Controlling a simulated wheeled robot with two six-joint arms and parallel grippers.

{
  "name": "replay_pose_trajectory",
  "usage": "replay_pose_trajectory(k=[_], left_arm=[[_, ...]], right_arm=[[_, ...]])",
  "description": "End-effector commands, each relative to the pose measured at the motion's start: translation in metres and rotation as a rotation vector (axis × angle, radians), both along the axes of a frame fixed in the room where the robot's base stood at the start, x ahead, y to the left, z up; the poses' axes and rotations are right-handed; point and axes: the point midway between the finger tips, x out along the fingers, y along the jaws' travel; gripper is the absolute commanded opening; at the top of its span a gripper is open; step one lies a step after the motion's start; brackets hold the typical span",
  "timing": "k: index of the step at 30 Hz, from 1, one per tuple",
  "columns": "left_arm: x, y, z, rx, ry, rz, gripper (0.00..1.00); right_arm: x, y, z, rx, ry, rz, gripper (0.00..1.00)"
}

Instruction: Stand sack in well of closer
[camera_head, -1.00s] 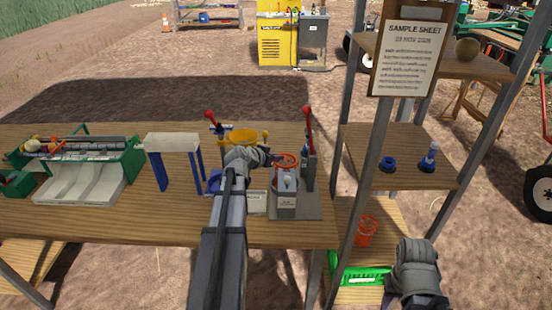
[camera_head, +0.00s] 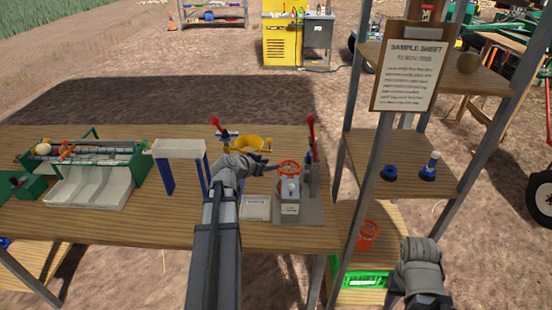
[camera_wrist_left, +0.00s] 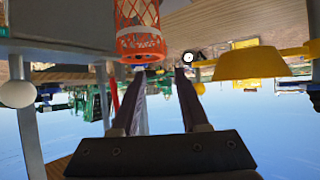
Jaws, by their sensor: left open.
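The sack (camera_head: 288,168) is an orange net with a ring-like rim. It stands upright at the front of the closer (camera_head: 290,208), a grey stand with a red-knobbed lever. Its lower part is hidden in the closer, so I cannot tell how deep it sits. In the left wrist view the sack (camera_wrist_left: 138,22) shows upside down, its rim near my fingers. My left gripper (camera_head: 272,166) is just left of the sack at rim height. Its fingers (camera_wrist_left: 160,74) are apart with nothing visibly held between them. My right wrist (camera_head: 418,262) is at lower right, its fingers hidden.
A yellow funnel (camera_head: 250,143) stands behind my left gripper. A small white-blue stand (camera_head: 180,149) and a green sorter with white chutes (camera_head: 95,186) are left. A shelf rack (camera_head: 400,178) is right, with another orange net (camera_head: 367,236) below.

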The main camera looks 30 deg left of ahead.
Motion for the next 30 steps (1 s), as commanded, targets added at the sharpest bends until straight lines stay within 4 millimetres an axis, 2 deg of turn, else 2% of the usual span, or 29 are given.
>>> replay_pose_trajectory(k=[1, 3, 9, 30], left_arm=[[-0.01, 0.0, 0.009, -0.001, 0.0, 0.003, 0.45], [-0.018, 0.0, 0.013, -0.001, 0.0, 0.002, 0.45], [-0.032, 0.002, 0.019, -0.001, 0.0, 0.001, 0.45], [-0.034, 0.002, 0.019, 0.0, 0.0, 0.0, 0.45]], right_arm=[[0.0, 0.0, 0.009, 0.0, 0.0, 0.0, 0.5], [0.0, 0.0, 0.013, 0.0, 0.0, 0.0, 0.5], [0.0, 0.0, 0.019, 0.0, 0.0, 0.0, 0.5], [0.0, 0.0, 0.019, 0.0, 0.0, 0.0, 0.5]])
